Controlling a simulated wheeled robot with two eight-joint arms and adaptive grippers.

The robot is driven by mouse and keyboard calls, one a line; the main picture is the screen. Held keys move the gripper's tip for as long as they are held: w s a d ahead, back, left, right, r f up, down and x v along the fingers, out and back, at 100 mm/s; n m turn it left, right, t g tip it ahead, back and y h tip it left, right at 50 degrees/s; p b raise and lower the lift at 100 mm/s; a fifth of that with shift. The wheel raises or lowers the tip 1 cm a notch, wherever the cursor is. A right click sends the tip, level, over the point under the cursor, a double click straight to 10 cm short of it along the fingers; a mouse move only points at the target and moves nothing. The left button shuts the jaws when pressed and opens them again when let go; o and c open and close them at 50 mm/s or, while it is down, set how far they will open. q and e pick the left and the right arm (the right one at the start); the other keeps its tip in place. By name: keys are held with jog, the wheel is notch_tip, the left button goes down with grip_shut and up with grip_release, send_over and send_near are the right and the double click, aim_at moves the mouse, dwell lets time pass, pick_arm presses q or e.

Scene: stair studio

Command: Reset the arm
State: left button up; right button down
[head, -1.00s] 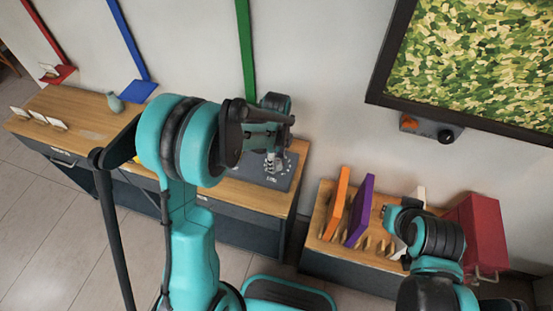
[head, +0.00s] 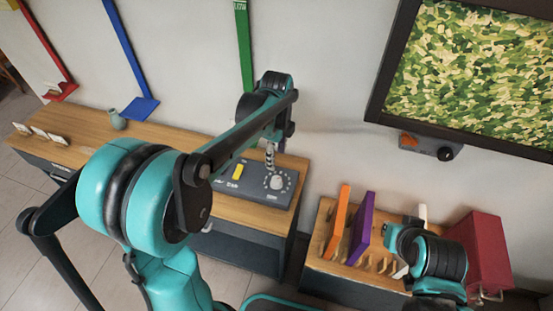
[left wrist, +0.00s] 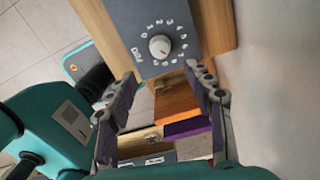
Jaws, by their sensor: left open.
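My left gripper (head: 270,157) hangs near the wall in the head view, just above and beside a dark control box (head: 250,190) with a round white dial. In the left wrist view its two fingers (left wrist: 163,80) stand wide apart with nothing between them. The numbered dial (left wrist: 159,46) shows just beyond the fingertips, apart from them. My left arm's turquoise and black links cross the middle of the head view. My right arm (head: 440,258) shows at the lower right, bent; its gripper is not visible.
The box, with a yellow piece (head: 238,172), sits on a wooden-topped desk (head: 150,130). A small vase (head: 117,120) stands farther left. A lower cabinet holds an orange board (head: 338,222), a purple board (head: 361,228) and a red case (head: 482,250), close to my right arm.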

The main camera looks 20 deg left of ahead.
dwell(0.4)
pick_arm(q)
jog(key=s+a+r+n+t, duration=0.1)
jog(key=s+n+t, duration=0.2)
jog(key=s+n, duration=0.5)
jog(key=s+a+r+n+t, duration=0.1)
jog(key=s+n+t, duration=0.3)
jog(key=s+n, duration=0.5)
jog(key=shift+a+r+n, duration=0.35)
jog(key=shift+r+n, duration=0.25)
jog(key=shift+n, duration=1)
